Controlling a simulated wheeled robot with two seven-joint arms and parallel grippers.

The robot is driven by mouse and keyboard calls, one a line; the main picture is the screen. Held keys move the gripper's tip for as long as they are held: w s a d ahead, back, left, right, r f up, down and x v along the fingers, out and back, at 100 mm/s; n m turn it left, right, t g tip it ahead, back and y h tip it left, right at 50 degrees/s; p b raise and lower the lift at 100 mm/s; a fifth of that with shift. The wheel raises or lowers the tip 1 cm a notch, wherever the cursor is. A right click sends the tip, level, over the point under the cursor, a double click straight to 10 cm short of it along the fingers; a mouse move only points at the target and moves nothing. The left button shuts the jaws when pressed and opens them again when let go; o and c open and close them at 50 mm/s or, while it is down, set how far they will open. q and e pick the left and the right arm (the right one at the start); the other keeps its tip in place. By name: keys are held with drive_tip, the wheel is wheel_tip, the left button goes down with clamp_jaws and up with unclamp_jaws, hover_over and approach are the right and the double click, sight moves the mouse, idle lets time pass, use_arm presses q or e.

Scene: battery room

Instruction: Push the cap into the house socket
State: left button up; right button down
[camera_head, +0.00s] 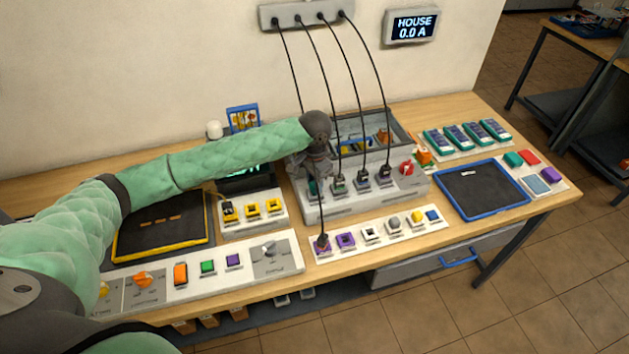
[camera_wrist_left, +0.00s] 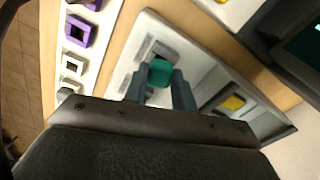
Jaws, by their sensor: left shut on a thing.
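My left gripper (camera_head: 314,178) reaches over the bench from the left and points down at the left end of the grey socket block (camera_head: 345,206). It is shut on a teal cap (camera_wrist_left: 160,72), which shows between its two fingers in the left wrist view. The cap is at or just over the leftmost socket of the block (camera_wrist_left: 123,62); I cannot tell how deep it sits. In the head view the gripper hides most of that socket. A wall display (camera_head: 411,27) reads HOUSE 0.0 A. My right gripper is not in view.
Black cables hang from a wall strip (camera_head: 306,16); three end in plugs on the block, and one runs to a purple plug (camera_head: 321,242) on the front white strip (camera_head: 380,238). A red knob (camera_head: 407,168) is at the block's right end. A blue-rimmed tray (camera_head: 482,214) lies right.

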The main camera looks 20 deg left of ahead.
use_arm(q)
drive_tip(key=shift+f, duration=0.55)
drive_tip(key=o, duration=0.6)
drive_tip(key=shift+o, duration=0.2)
wheel_tip(320, 180, up, 3)
drive_tip(key=p, duration=0.3)
drive_tip(key=shift+r, duration=0.1)
drive_tip(key=shift+r+p, duration=0.9)
drive_tip(key=shift+r, duration=3.05)
